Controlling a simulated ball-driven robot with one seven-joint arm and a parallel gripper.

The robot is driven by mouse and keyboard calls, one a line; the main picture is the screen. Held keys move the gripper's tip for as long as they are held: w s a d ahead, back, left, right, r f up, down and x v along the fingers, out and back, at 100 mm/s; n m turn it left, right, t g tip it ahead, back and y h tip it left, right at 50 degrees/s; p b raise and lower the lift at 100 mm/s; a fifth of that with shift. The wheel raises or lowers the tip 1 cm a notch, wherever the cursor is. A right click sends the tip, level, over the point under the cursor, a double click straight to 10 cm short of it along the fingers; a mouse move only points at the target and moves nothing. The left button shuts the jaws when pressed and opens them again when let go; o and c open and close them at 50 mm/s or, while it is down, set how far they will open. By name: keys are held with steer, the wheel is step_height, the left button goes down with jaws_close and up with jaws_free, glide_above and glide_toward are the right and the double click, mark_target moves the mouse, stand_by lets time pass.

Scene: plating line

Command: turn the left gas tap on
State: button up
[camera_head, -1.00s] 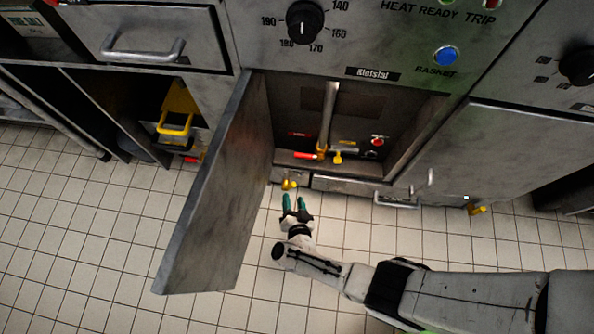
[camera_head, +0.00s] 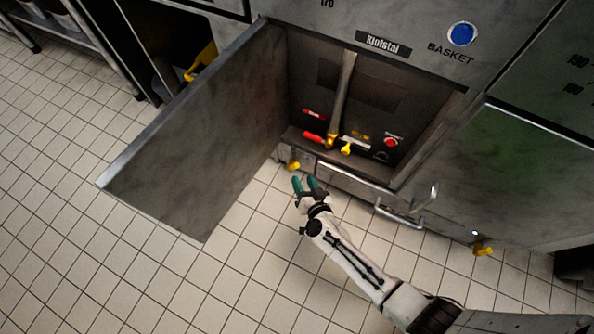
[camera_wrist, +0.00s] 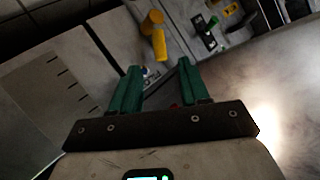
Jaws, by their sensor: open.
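A yellow gas tap (camera_head: 293,165) sits low on the front edge of the middle unit, at the left below its open cabinet. I take it as the left one; a second yellow tap (camera_head: 483,247) is low at the right. My gripper (camera_head: 305,183) is open, with green fingers, just in front of and below the left tap, apart from it and empty. In the wrist view a yellow tap handle (camera_wrist: 158,38) lies ahead of my open gripper (camera_wrist: 158,66), beyond the fingertips. I cannot tell the tap's exact setting.
An open cabinet door (camera_head: 200,130) hangs out at the left of my gripper. Inside the cabinet are a red lever (camera_head: 313,137), a yellow lever (camera_head: 346,149) and a red button (camera_head: 391,142). A metal handle (camera_head: 400,217) sticks out at the right. The tiled floor is clear.

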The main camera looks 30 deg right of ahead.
steer(key=shift+b+x, duration=1.6)
steer(key=shift+x, duration=1.95)
steer(key=shift+c, duration=0.2)
steer(key=shift+s, duration=0.1)
jaws_close()
